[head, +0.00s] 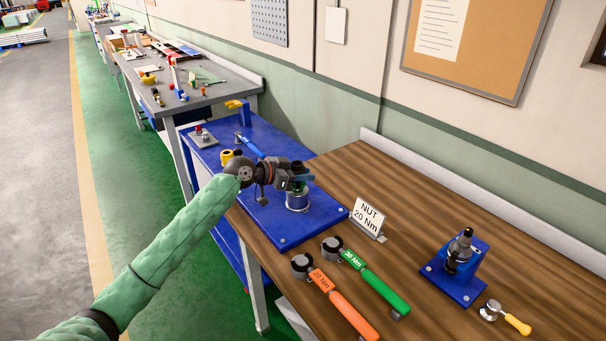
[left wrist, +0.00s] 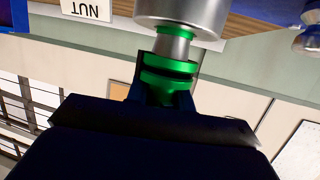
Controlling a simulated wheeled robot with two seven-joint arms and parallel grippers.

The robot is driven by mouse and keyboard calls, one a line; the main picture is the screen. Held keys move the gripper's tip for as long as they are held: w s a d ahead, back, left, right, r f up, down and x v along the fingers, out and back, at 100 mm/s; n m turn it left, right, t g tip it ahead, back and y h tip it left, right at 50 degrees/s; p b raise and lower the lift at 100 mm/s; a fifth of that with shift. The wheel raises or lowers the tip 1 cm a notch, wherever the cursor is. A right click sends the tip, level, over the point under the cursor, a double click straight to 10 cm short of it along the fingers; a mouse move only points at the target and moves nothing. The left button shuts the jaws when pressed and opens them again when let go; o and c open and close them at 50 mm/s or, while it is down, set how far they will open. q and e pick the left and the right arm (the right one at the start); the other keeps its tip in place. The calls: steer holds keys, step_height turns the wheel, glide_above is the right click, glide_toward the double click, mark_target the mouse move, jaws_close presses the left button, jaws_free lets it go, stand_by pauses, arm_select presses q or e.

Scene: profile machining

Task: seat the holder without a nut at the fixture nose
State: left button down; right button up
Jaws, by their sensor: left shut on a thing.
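My left gripper (head: 300,180) is shut on a holder with a green grooved collar, which shows best in the left wrist view (left wrist: 168,78). It is right over the silver cylindrical fixture nose (head: 297,202) on the blue plate (head: 283,233). In the left wrist view, which is upside down, the holder's grey tapered part (left wrist: 174,46) meets the silver nose (left wrist: 185,12). I cannot tell whether it is fully down. The fingers hide part of the collar. My right gripper is not in view.
A "NUT 20 Nm" sign (head: 369,218) stands right of the plate. An orange wrench (head: 340,303) and a green wrench (head: 372,281) lie in front. A blue stand (head: 455,286) bears a dark upright tool (head: 460,248). A yellow-handled tool (head: 516,323) lies at right.

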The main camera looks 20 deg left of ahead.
arm_select(q)
steer(key=shift+f+b, duration=0.65)
steer(key=shift+f, duration=0.25)
steer(key=c, duration=1.1)
jaws_free()
steer(key=shift+s+a+b, duration=0.3)
steer(key=shift+a, duration=0.1)
steer(key=b+v, duration=0.2)
steer(key=v, duration=0.5)
steer(key=shift+d+r, duration=0.1)
